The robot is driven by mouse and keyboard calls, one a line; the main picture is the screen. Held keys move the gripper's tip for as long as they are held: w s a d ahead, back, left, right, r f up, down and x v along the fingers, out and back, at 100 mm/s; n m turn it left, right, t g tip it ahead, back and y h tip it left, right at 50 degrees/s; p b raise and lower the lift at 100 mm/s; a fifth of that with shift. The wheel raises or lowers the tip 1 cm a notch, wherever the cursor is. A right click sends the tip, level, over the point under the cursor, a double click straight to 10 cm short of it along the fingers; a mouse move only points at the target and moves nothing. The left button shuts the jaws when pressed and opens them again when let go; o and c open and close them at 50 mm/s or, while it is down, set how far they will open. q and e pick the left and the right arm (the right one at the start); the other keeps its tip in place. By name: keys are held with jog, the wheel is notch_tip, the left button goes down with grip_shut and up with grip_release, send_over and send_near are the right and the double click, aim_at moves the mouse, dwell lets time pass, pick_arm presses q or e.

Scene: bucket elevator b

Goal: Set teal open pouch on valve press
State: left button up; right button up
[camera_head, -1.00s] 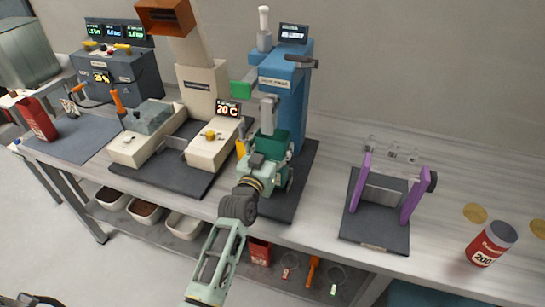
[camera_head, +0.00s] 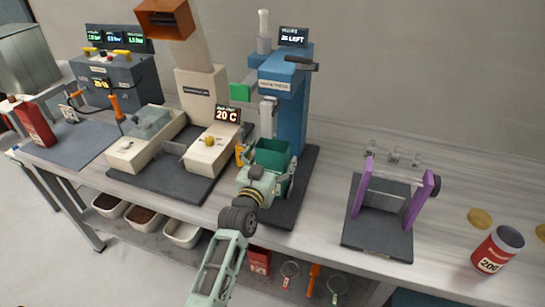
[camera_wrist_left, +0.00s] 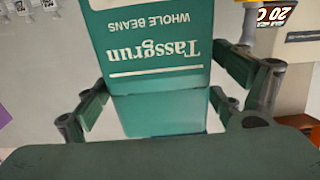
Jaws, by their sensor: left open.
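The teal pouch (camera_head: 272,153) has an open top and stands upright at the blue valve press (camera_head: 291,112), low in front of its column. Whether its bottom rests on the press base is hidden by my gripper. In the left wrist view the pouch (camera_wrist_left: 155,85) shows its printed face, "Tassgrun whole beans". My left gripper (camera_head: 266,174) is open, with one finger on each side of the pouch. In the wrist view a gap shows at the left finger; the right finger is close to the pouch, and contact is unclear. My right gripper is out of view.
A cream machine (camera_head: 208,147) with a 20 C display stands left of the press. A purple-armed stand (camera_head: 417,200) and a red can (camera_head: 497,249) are to the right. The bench is clear between press and stand. Bins and tools lie on the shelf below.

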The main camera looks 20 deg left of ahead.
pick_arm(q)
jog(key=shift+r, duration=0.2)
jog(key=shift+s+f, duration=0.15)
jog(key=shift+s, duration=0.15)
jog(key=s+b, duration=0.1)
jog(key=s, duration=1)
jog(key=shift+s+a, duration=0.2)
jog(key=shift+s, duration=0.05)
jog(key=shift+c, duration=0.5)
